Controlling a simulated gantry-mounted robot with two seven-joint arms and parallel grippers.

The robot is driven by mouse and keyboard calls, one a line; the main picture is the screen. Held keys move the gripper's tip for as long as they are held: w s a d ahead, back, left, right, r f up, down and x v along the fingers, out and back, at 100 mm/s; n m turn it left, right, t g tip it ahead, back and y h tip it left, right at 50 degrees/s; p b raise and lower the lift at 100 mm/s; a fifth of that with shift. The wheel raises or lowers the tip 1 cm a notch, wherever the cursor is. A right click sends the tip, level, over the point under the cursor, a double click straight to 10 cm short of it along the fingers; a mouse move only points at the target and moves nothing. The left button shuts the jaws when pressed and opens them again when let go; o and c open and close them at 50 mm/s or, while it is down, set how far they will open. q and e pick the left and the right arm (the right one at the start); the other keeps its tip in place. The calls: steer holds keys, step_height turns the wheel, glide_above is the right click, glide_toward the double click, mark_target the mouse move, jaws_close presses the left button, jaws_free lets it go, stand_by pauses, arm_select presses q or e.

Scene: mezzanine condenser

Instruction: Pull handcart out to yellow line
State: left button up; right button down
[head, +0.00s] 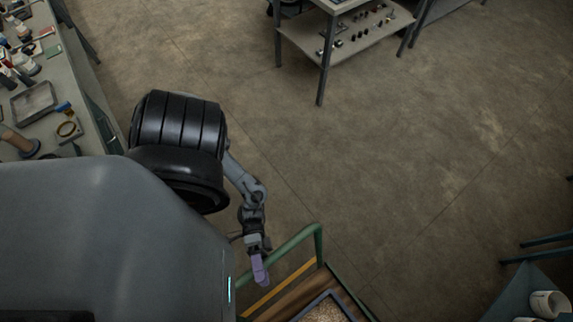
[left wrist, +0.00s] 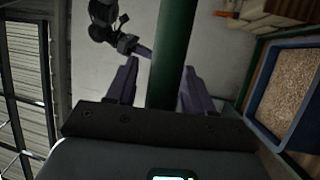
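The handcart shows at the lower middle of the head view, with a green tube handle (head: 298,240) and a brown wooden deck (head: 290,298). A yellow strip (head: 282,287) runs between handle and deck; I cannot tell whether it is on the floor or the cart. My left gripper (head: 260,270) has purple fingers and is by the handle's left end. In the left wrist view a green bar (left wrist: 172,50) passes between the fingers of my left gripper (left wrist: 160,85), which are apart with gaps beside it.
A blue-rimmed tray of tan granules (head: 322,314) rides on the cart; it also shows in the left wrist view (left wrist: 285,90). A cluttered bench (head: 75,85) stands at left, a shelved table (head: 345,40) at the top. A blue bin with white cups (head: 515,290) is at lower right. The central floor is clear.

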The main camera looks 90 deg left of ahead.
arm_select(q)
steer(key=shift+a+f, duration=0.1)
steer(key=shift+s+a+f, duration=0.1)
steer(key=shift+a, duration=0.1)
steer(key=b+v, duration=0.2)
steer(key=v, duration=0.8)
steer(key=shift+b, duration=0.4)
steer(key=shift+a, duration=0.1)
